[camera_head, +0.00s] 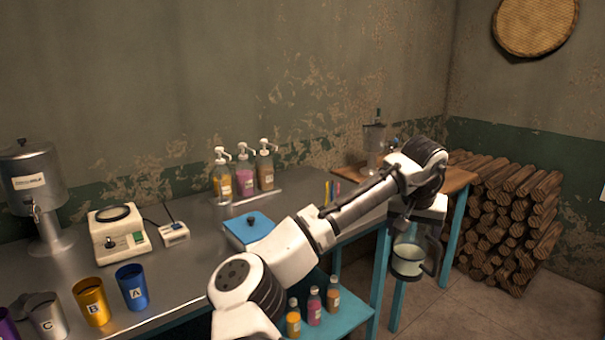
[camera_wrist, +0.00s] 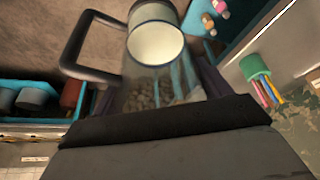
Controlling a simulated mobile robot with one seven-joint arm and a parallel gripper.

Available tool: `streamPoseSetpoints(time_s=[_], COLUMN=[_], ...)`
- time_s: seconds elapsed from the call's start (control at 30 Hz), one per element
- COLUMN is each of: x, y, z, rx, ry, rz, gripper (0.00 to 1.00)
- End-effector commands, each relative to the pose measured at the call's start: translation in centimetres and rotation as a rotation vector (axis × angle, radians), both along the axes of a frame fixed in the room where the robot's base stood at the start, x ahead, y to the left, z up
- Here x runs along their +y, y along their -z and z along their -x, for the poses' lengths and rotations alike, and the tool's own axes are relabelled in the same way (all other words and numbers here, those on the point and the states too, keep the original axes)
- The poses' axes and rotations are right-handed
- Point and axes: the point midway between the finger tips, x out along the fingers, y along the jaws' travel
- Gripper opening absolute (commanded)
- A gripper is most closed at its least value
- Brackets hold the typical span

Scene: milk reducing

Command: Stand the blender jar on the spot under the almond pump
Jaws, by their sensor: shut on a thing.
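The blender jar (camera_head: 407,262) is clear, with a dark handle on its right side. It hangs upright from my gripper (camera_head: 408,222), in the air past the right end of the steel table. In the wrist view the jar (camera_wrist: 155,42) shows a pale round end and its handle at the left. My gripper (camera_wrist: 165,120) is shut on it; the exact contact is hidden. Three pump bottles (camera_head: 243,170), amber, pink and brown, stand at the back of the table. Their labels are too small to read, so I cannot tell which is almond.
A blue-lidded box (camera_head: 249,229) stands in front of the pumps. A white appliance (camera_head: 119,236), metal dispenser (camera_head: 35,190) and cups (camera_head: 132,287) are at the left. Small bottles (camera_head: 314,306) stand on a lower blue shelf. A wooden table (camera_head: 458,178) and stacked logs (camera_head: 510,215) are at the right.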

Motion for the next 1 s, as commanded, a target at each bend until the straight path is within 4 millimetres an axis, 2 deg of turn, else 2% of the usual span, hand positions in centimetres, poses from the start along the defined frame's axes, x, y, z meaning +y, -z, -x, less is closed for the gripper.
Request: streamPoseSetpoints(time_s=[0.03,0.23,0.43,0.7,1.0], x=[-0.3,-0.4,1.0,4.4,9.1], y=[1.4,6.6,12.4,20.5,29.8], z=[-0.4,-2.1,-3.5,-4.1,-2.4], rx=[0.009,0.01,0.01,0.008,0.008], ry=[0.018,0.061,0.039,-0.052,-0.175], rz=[0.006,0.006,0.004,0.004,0.003], gripper=[0.28,0.28,0.28,0.28,0.28])
